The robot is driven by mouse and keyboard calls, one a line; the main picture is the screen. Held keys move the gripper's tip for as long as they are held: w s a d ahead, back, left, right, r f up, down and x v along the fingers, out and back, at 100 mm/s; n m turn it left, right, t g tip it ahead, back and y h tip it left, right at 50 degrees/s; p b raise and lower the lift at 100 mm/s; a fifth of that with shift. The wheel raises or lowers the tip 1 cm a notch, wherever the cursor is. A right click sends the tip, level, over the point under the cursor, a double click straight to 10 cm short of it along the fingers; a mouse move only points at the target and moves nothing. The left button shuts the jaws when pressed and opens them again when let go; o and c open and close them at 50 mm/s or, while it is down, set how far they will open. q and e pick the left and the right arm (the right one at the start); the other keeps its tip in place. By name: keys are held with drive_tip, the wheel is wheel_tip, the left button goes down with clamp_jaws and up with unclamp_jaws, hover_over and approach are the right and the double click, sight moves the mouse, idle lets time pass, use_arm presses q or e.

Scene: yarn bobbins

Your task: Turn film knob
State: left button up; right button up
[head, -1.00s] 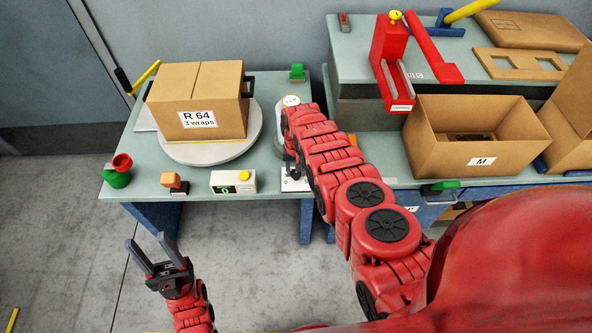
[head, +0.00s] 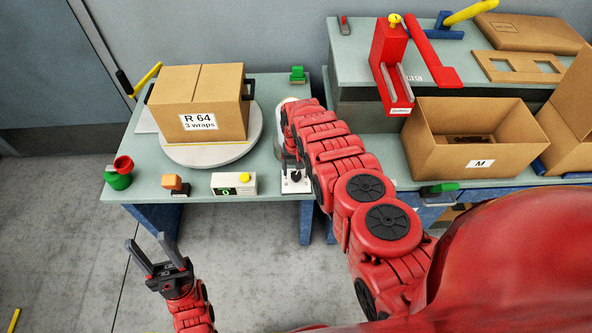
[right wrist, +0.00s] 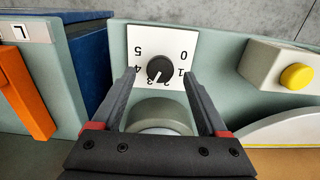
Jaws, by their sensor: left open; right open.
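The film knob (right wrist: 160,69) is a black round dial with a white pointer on a white plate (right wrist: 146,42) numbered 0 to 5. Its pointer is toward the 2–3 side in the right wrist view. My right gripper (right wrist: 159,76) is open, its fingertips on either side of the knob in the picture; I cannot tell whether they touch it. In the head view the plate (head: 302,187) is at the table's front edge, with the knob partly hidden by my right gripper (head: 291,165). My left gripper (head: 145,241) is open and empty, over the floor.
A box labelled R 64 (head: 213,92) sits on a round turntable (head: 193,157). A control box with a yellow button (head: 234,183) stands left of the knob plate. An open carton marked M (head: 476,150) is to the right.

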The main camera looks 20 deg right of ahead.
sight(296, 174)
wheel_tip(296, 174, up, 16)
drive_tip(key=shift+f, duration=0.2)
drive_tip(key=shift+f, duration=0.1)
idle(0.4)
